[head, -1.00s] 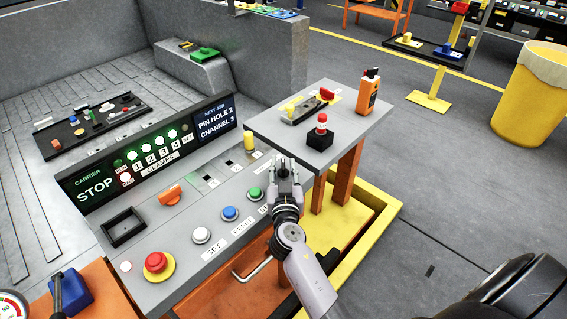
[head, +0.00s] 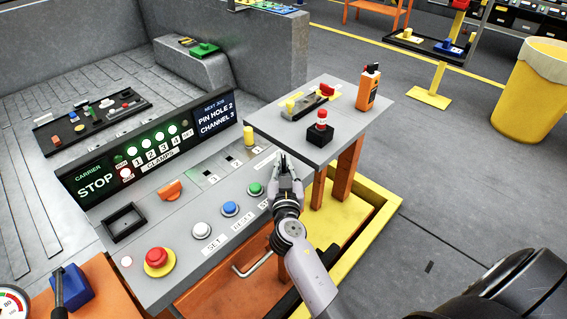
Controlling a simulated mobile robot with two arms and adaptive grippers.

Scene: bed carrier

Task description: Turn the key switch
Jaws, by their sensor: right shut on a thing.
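My right gripper (head: 285,162) is at the right end of the grey sloped control panel (head: 215,205), just past the green button (head: 256,189). It points away from me, and its fingers are shut on a small part that they mostly hide. From its place on the panel this appears to be the key switch, but its shape and angle cannot be made out. My left gripper is not in view.
The panel also carries an orange selector (head: 169,191), a red mushroom button (head: 158,257), a white button (head: 201,231) and a blue button (head: 229,209). A grey side table (head: 347,130) holds an orange device (head: 368,88) close beyond the gripper.

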